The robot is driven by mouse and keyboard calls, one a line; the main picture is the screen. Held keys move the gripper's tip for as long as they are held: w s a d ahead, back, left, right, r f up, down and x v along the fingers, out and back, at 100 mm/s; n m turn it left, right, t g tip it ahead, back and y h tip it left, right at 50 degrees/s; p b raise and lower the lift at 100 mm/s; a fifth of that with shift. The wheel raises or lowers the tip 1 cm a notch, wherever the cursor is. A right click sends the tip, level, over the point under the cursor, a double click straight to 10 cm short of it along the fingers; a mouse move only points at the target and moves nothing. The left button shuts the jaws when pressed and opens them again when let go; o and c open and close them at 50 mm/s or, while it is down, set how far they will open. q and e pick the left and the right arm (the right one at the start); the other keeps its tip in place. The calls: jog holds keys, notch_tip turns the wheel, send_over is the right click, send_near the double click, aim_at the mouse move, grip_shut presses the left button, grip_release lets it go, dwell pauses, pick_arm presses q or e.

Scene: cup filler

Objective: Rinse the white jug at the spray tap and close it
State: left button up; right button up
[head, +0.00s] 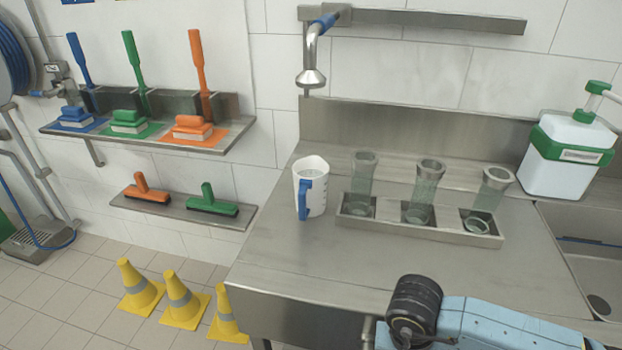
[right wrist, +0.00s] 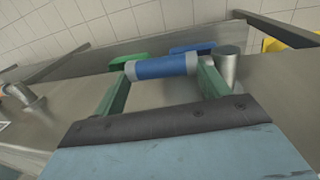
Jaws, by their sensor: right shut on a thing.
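The white jug (head: 314,190) with a blue handle stands upright on the steel counter, left of the glass rack; its open top faces up. The spray tap (head: 312,76) hangs from the wall above and behind it, with a blue band on its pipe. No water stream shows. In the right wrist view, my right gripper (right wrist: 163,72) is shut on a blue bar with grey ends (right wrist: 155,68), apart from the jug. In the head view only my right arm shows at the bottom right. My left gripper is in neither view.
A steel rack (head: 380,225) with three glasses stands right of the jug. A white canister (head: 564,155) and a sink (head: 598,265) are at the right. Yellow cones (head: 182,305) stand on the floor at left. The front of the counter (head: 310,265) is clear.

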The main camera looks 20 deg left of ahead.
jog(key=o, duration=1.1)
jog(key=shift+a+r, duration=0.1)
jog(key=shift+r, duration=0.1)
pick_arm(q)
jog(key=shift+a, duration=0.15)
pick_arm(e)
jog(key=shift+f, duration=0.1)
jog(key=r, duration=0.4)
jog(key=shift+w+a+r, duration=0.1)
jog(key=shift+a+r, duration=0.1)
jog(key=shift+a, duration=0.15)
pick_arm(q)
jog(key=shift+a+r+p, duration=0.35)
pick_arm(e)
jog(key=shift+a+r, duration=0.25)
jog(key=shift+r, duration=1.25)
jog(key=shift+a+r, duration=0.25)
jog(key=shift+r, duration=1.25)
jog(key=shift+a+r, duration=0.25)
jog(key=shift+r, duration=1.25)
